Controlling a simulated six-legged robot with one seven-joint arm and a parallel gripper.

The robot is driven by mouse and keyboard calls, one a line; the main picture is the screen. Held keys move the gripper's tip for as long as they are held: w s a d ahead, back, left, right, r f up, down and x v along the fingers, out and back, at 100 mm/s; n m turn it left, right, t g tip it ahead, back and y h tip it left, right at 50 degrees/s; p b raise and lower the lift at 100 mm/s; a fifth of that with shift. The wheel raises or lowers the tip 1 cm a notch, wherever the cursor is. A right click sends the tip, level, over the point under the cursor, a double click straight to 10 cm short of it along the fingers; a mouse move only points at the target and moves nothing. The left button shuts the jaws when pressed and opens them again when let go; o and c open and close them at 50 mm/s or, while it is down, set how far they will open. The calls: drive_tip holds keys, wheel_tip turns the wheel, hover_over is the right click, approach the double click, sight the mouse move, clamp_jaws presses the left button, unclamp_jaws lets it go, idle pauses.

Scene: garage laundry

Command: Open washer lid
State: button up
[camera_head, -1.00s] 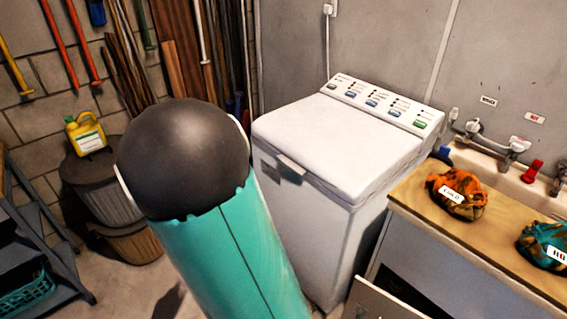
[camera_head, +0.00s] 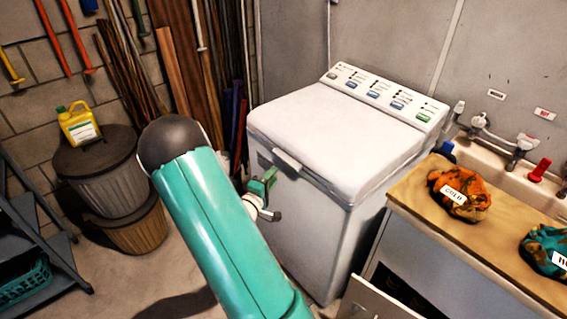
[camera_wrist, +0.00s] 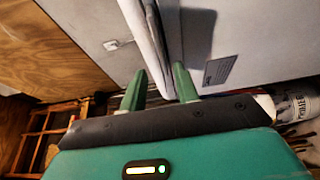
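The white washer (camera_head: 315,225) stands against the back wall with its lid (camera_head: 335,135) closed flat. A pale handle (camera_head: 287,160) sticks out at the lid's front edge. My gripper (camera_head: 266,190) is in front of the washer, just below and left of the handle, partly hidden by my arm. In the wrist view, my gripper (camera_wrist: 160,85) is open, its two green fingers apart. A pale protruding edge (camera_wrist: 148,40) of the washer runs down toward the gap between them. I cannot tell whether the fingers touch it.
A wooden counter (camera_head: 410,205) with orange (camera_head: 460,195) and teal cloth bundles stands right of the washer, beside a sink. An open cabinet door (camera_head: 365,300) is below it. Bins (camera_head: 110,180) and a grey shelf (camera_head: 35,230) are at left. Floor between is clear.

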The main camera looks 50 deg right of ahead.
sight(284, 161)
drive_tip(key=d, duration=0.2)
drive_tip(key=w+d, duration=0.1)
drive_tip(key=d, duration=0.5)
drive_tip(key=shift+w, duration=0.25)
clamp_jaws()
